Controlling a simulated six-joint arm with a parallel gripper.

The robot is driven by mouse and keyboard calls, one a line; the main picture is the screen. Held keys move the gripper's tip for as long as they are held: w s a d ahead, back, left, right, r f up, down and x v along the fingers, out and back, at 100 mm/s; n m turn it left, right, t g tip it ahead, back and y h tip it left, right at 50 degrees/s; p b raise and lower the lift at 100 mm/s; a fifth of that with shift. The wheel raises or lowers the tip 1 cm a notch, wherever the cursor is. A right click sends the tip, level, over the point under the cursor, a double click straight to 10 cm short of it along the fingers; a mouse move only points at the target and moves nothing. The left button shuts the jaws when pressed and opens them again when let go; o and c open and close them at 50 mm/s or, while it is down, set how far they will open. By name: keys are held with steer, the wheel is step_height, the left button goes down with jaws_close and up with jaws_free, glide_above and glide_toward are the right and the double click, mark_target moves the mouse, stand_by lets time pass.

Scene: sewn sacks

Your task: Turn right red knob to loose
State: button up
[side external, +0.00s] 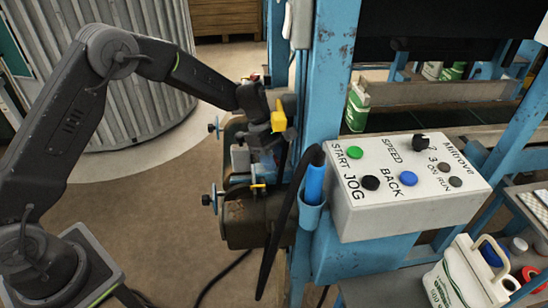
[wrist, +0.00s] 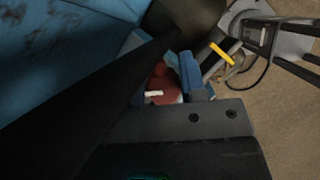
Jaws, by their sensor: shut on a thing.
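In the wrist view a red knob (wrist: 159,76) with a white mark shows in a narrow gap, partly covered by dark parts. My gripper (wrist: 166,88) is shut around it, with a blue piece close on its right side. In the side view my gripper (side external: 262,150) reaches down at the sewing head (side external: 258,222) beside the blue post. The knob under it cannot be made out there, and the fingertips are largely hidden among the machine's parts.
A blue post (side external: 325,75) stands close right of my gripper. A grey control box (side external: 400,190) with coloured buttons sits farther right. A black cable (side external: 280,230) hangs by the head. Open floor lies left.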

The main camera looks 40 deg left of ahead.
stand_by(0.3)
steer(key=o, duration=0.9)
